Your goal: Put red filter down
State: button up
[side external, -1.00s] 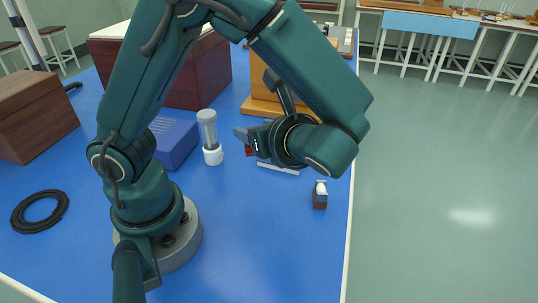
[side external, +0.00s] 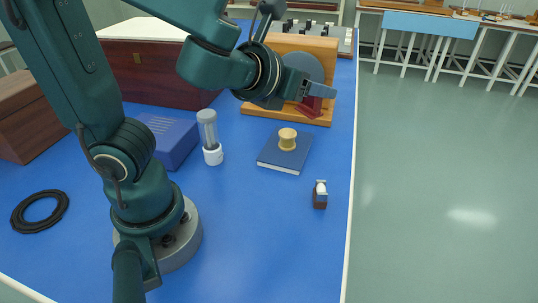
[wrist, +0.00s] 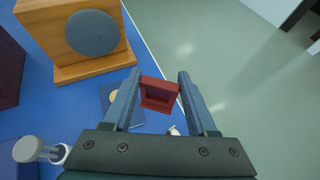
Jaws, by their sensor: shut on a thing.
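The red filter (wrist: 160,95) is a small red frame held between the two fingers of my gripper (wrist: 158,88) in the wrist view. In the side external view my gripper (side external: 318,92) is shut on the red filter (side external: 311,107), which is partly hidden by a finger. The filter is held up in the air, in front of the wooden stand with a grey disc as seen from the side camera.
The wooden stand (side external: 262,108) is behind the gripper. A dark blue book (side external: 273,156) with a yellow spool (side external: 287,139) on it lies nearer. A clear cylinder (side external: 208,130) and a small brown-and-grey block (side external: 320,196) stand nearby.

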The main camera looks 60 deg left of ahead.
jog(key=s+a+f+n+g+y, duration=0.1)
jog(key=a+n+g+y, duration=0.25)
jog(key=a, duration=0.55)
jog(key=s+a+f+n+g+y, duration=0.25)
jog(key=a+n+y, duration=0.2)
jog(key=a, duration=0.45)
jog(key=s+a+f+n+g, duration=0.4)
jog(key=s+a+n+g, duration=0.5)
jog(key=s+a, duration=0.4)
jog(key=w+f, duration=0.2)
jog(key=w, duration=0.2)
jog(key=w+d+f, duration=0.1)
jog(key=w+f, duration=0.1)
jog(key=w, duration=0.1)
jog(key=w+d+f, duration=0.1)
jog(key=w+f, duration=0.1)
jog(key=w, duration=0.2)
jog(key=shift+w+d+f, duration=0.25)
jog(key=shift+w, duration=0.05)
jog(key=shift+f, duration=2.05)
jog(key=o, duration=1.3)
jog(key=shift+o, duration=0.2)
